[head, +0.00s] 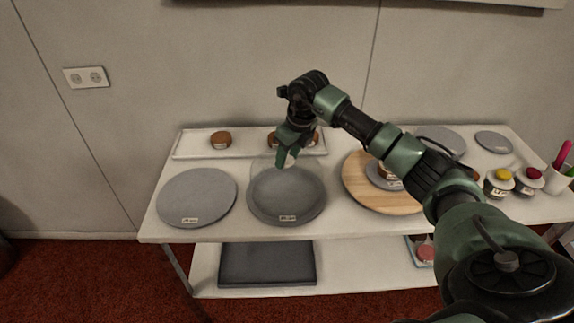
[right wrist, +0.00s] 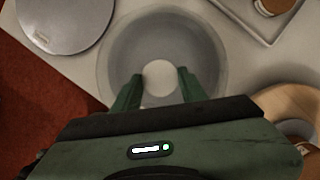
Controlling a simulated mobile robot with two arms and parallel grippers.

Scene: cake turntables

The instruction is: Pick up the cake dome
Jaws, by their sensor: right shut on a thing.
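The cake dome (head: 262,168) is clear and faint, over the middle grey turntable (head: 287,216), which has a small label on its front edge. I cannot tell whether the dome touches the turntable or hangs just above it. My right gripper (head: 283,158) points down at the dome's top. In the right wrist view the dome's pale round knob (right wrist: 159,83) sits between my right fingers (right wrist: 161,76), which are shut on it. The dome's wide rim (right wrist: 108,62) shows around the knob. My left gripper is not in view.
Another grey turntable (head: 197,199) stands left of the dome. A white tray (head: 180,145) with brown cakes lies behind. A round wooden board (head: 358,190) is to the right, with jars (head: 498,182) beyond. A dark slab (head: 267,265) lies on the lower shelf.

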